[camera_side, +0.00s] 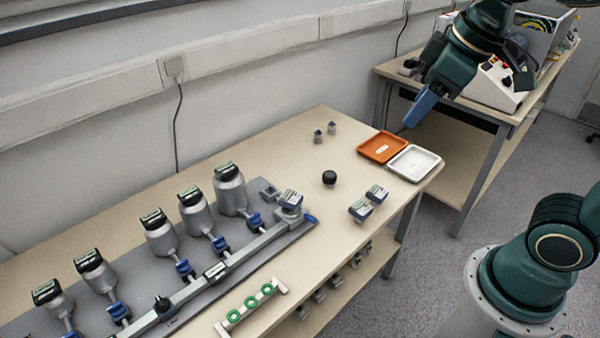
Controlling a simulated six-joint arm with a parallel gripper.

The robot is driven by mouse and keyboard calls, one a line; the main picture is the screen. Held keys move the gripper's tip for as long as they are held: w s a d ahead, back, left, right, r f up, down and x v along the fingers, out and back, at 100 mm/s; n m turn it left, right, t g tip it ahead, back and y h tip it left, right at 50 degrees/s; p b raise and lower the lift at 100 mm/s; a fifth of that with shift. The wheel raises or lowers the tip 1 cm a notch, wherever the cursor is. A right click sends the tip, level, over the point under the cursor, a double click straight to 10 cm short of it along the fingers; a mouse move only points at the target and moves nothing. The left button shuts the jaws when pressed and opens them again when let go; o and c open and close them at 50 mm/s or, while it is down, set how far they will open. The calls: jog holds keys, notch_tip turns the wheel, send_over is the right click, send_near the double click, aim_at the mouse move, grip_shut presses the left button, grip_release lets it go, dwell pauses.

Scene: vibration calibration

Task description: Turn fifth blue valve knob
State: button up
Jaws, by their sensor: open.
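A row of blue valve knobs runs along a grey manifold (245,262) on the bench. From the right end they are the first knob (256,220), the second knob (220,243), the third knob (184,268) and the fourth knob (118,311). A further knob (71,335) is cut by the bottom edge at the lower left. Each sits in front of a grey canister with a dark-topped head. My gripper (406,126) is at the upper right, above the trays and far from the knobs. It is open, small in view, with nothing visible in it.
An orange tray (360,149) and a white tray (438,158) lie at the bench's right end. The back wall borders the bench.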

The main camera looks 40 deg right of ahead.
jog(key=w+a+n+g, duration=0.1)
jog(key=w+a+n, duration=0.25)
jog(key=w, duration=0.55)
jog(key=n+g, duration=0.4)
jog(key=n, duration=0.7)
send_over(254, 214)
notch_tip(254, 214, down, 22)
jog(key=shift+s+f, duration=0.1)
jog(key=shift+f, duration=0.1)
jog(key=shift+f, duration=0.1)
notch_tip(254, 214, down, 14)
jog(key=shift+r, duration=0.2)
